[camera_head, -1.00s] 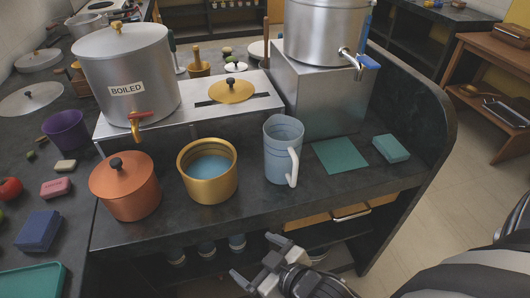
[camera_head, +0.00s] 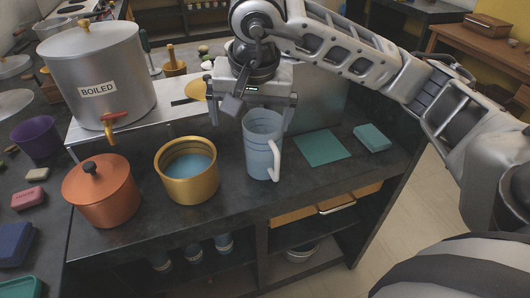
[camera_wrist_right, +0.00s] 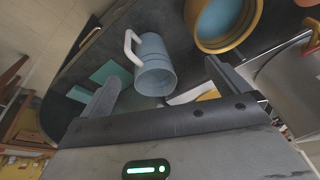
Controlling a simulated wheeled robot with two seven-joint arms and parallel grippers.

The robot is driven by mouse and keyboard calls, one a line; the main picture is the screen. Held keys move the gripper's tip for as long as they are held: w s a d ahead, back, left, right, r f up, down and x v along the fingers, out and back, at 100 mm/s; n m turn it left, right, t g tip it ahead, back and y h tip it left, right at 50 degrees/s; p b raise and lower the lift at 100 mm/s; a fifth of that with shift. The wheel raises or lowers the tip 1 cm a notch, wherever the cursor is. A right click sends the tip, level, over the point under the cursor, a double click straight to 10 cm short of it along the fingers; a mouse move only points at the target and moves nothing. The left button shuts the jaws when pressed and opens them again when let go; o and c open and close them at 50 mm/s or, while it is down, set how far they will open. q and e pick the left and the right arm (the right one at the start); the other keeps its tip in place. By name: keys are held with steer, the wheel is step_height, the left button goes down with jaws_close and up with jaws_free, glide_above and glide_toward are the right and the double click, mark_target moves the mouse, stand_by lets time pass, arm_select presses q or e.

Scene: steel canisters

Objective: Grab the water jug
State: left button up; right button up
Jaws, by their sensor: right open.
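The water jug (camera_head: 262,150) is a light blue pitcher with a white handle (camera_head: 275,160). It stands upright on the dark counter, right of the gold pot. In the right wrist view the jug (camera_wrist_right: 154,65) lies ahead, between the two fingers and beyond them. My right gripper (camera_head: 258,108) is open and empty, just behind and above the jug's rim in the head view. Whether a finger touches the jug cannot be told. My left gripper is not in view.
A gold pot (camera_head: 187,172) with blue liquid and an orange lidded pot (camera_head: 99,192) stand to the left. A large steel canister marked BOILED (camera_head: 97,75) is behind. A teal mat (camera_head: 322,148) and a teal block (camera_head: 372,138) lie to the right.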

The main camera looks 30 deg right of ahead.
steer(key=d+r+h, duration=0.1)
steer(key=d+h, duration=0.1)
steer(key=d, duration=0.1)
steer(key=b, duration=0.2)
glide_above(263, 136)
steer(key=s, duration=0.1)
step_height(263, 136, down, 4)
steer(key=shift+t, duration=0.4)
steer(key=x, duration=0.3)
steer(key=p+x, duration=0.1)
steer(key=x, duration=0.6)
steer(key=shift+w+a+f, duration=0.15)
steer(key=shift+w+a, duration=0.15)
steer(key=shift+a, duration=0.05)
steer(key=c, duration=1.1)
steer(key=shift+c, duration=1.2)
steer(key=shift+r, duration=0.2)
